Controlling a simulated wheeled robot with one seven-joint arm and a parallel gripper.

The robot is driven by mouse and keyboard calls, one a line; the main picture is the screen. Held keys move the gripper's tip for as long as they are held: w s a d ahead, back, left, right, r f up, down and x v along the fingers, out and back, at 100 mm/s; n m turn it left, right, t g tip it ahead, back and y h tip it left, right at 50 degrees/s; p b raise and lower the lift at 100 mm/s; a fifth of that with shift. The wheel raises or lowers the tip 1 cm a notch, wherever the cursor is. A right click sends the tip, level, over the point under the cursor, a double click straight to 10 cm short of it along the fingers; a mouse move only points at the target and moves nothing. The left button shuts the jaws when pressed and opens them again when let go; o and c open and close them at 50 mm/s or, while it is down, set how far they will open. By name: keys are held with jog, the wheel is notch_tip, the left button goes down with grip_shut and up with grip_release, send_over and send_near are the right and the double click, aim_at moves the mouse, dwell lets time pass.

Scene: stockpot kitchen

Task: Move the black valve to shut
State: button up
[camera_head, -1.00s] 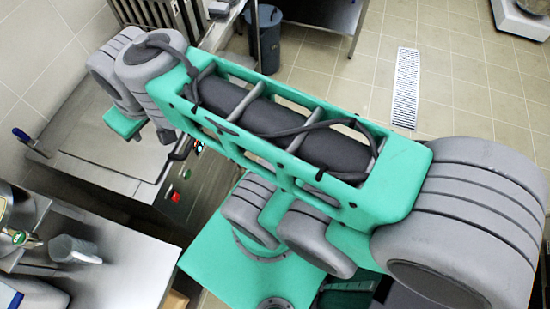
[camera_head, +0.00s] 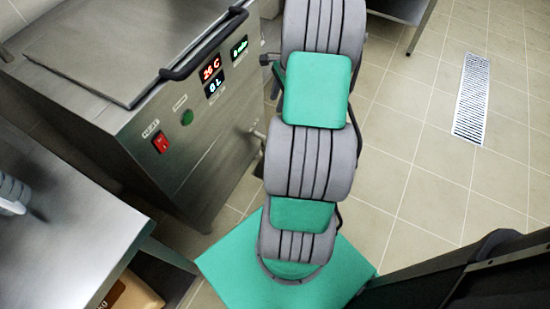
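I cannot make out the black valve in this view. A short metal stub (camera_head: 258,135) sticks out of the front of the steel cooker (camera_head: 150,120), right beside my arm. Whatever lies beyond it is hidden behind my grey and green arm. My gripper is not in view; the arm reaches up past the top edge of the picture.
A steel worktop (camera_head: 60,225) stands at the lower left, with a grey object at its left edge. A brown package (camera_head: 130,293) sits below it. Tiled floor with a drain grate (camera_head: 471,98) is open at the right. A steel table stands at the top right.

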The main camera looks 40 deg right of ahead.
jog(key=w+f+m+b, duration=0.1)
jog(key=f+b, duration=0.3)
jog(key=f, duration=0.5)
jog(key=f+m+y+b, duration=0.1)
jog(key=f+b, duration=0.3)
jog(key=f, duration=0.6)
jog(key=w+d+f+m+t+b, duration=0.1)
jog(key=f+b, duration=0.3)
jog(key=f, duration=0.6)
jog(key=shift+w+d+f+b, duration=0.1)
jog(key=shift+w+f+b, duration=0.05)
jog(key=shift+w+b, duration=0.15)
grip_shut()
